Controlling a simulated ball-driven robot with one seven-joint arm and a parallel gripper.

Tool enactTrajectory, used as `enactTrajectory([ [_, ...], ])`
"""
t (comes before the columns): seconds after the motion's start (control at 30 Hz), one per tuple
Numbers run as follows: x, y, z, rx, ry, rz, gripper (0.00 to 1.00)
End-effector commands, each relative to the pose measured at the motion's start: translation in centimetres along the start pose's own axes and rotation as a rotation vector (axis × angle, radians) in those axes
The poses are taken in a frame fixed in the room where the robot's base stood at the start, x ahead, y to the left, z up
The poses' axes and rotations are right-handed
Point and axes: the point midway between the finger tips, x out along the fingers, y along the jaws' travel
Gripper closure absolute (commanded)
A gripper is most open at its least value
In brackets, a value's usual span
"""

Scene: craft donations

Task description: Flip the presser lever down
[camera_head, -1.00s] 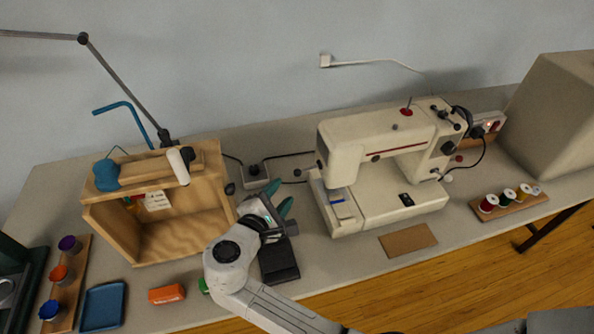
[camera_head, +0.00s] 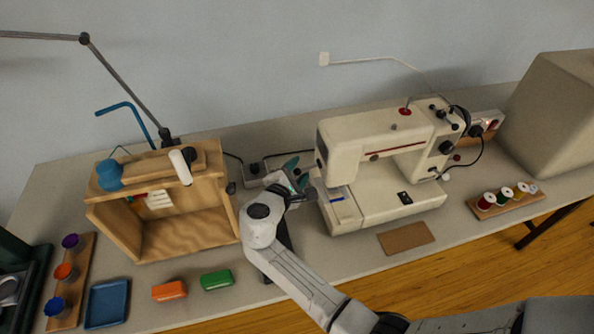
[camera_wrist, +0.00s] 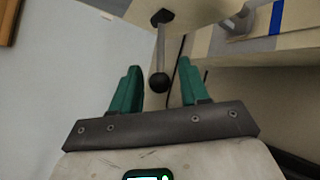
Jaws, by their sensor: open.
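The cream sewing machine (camera_head: 375,150) stands on the table right of centre in the head view. In the wrist view, a thin metal lever with a black ball end (camera_wrist: 159,83) sticks out from a dark pivot on the machine's cream housing (camera_wrist: 205,10). It looks like the presser lever; the head view does not show it clearly. My gripper (camera_head: 300,170) is at the machine's left end. In the wrist view my gripper (camera_wrist: 160,82) is open, with its green fingers on either side of the ball and clear of it.
A wooden box (camera_head: 170,215) stands left of my arm. Orange (camera_head: 169,290) and green (camera_head: 217,280) blocks and a blue tray (camera_head: 107,304) lie in front. A brown card (camera_head: 406,238) and a thread-spool rack (camera_head: 508,200) lie to the right.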

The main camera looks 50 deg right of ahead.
Motion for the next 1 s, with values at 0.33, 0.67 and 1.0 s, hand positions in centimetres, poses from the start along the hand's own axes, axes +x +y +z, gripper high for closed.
enactTrajectory([
  [0.33, -0.02, 0.01, 0.02, 0.000, 0.000, 0.000, 0.78],
  [0.67, -0.03, 0.00, 0.02, 0.000, -0.001, -0.001, 1.00],
  [1.0, -0.06, -0.13, 0.12, -0.003, -0.003, 0.001, 1.00],
])
